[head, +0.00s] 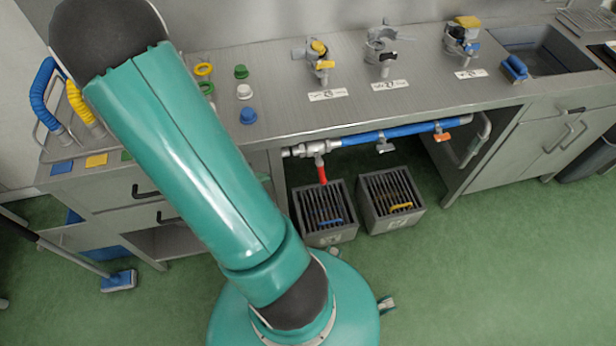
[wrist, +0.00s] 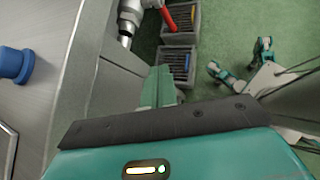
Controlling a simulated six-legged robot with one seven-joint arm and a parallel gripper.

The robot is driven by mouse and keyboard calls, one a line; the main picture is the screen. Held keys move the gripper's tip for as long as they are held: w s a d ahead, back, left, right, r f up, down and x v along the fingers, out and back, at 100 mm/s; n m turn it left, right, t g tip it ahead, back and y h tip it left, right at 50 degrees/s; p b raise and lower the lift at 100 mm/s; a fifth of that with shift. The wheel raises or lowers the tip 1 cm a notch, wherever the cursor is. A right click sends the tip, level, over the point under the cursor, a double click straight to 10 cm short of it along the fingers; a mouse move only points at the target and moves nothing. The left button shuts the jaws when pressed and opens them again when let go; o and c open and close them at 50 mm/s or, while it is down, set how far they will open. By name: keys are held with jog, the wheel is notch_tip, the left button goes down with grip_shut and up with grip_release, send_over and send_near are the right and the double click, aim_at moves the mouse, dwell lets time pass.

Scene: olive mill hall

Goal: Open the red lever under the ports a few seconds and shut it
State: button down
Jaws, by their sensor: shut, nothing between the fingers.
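The red lever (head: 321,169) hangs down from a metal valve (head: 315,148) at the left end of the pipe under the counter's front edge. In the wrist view the red lever (wrist: 168,18) shows at the top, beside the silver valve body (wrist: 128,16). The ports (head: 318,62) are metal fittings with labels on the counter above. My gripper (wrist: 160,78) is shut and empty, with its teal fingers side by side. In the wrist view it is below the lever and apart from it.
A blue pipe (head: 400,132) runs right from the valve, with a pale lever (head: 385,147) and an orange lever (head: 442,137). Two grated grey bins (head: 328,238) stand on the green floor below. The counter edge and drawers (head: 142,190) are close by on the left.

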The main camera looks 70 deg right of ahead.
jog(key=s+d+f+n, duration=0.1)
jog(key=s+f+n, duration=0.2)
jog(key=s+f, duration=0.35)
send_near(322, 180)
jog(key=d+f, duration=0.1)
jog(key=s+f, duration=0.1)
jog(key=d+f, duration=0.1)
jog(key=f, duration=0.1)
jog(key=shift+s+d+f, duration=0.1)
jog(key=shift+s+d, duration=0.1)
jog(key=shift+d, duration=0.15)
jog(key=shift+s+d, duration=0.3)
jog(key=shift+d, duration=0.2)
jog(key=shift+s+d+n+g+h, duration=0.2)
jog(key=shift+s+n+g+h, duration=0.1)
jog(key=shift+n+g+h, duration=0.15)
jog(key=s+d+r+n+g+h, duration=0.2)
jog(key=s+d+n+g+h, duration=0.1)
jog(key=s+g+h, duration=0.3)
jog(key=shift+d+r+g+h, duration=0.15)
jog(key=shift+d+g+h, duration=0.2)
jog(key=shift+h, duration=0.3)
jog(key=shift+s+r, duration=0.1)
jog(key=shift+s, duration=0.05)
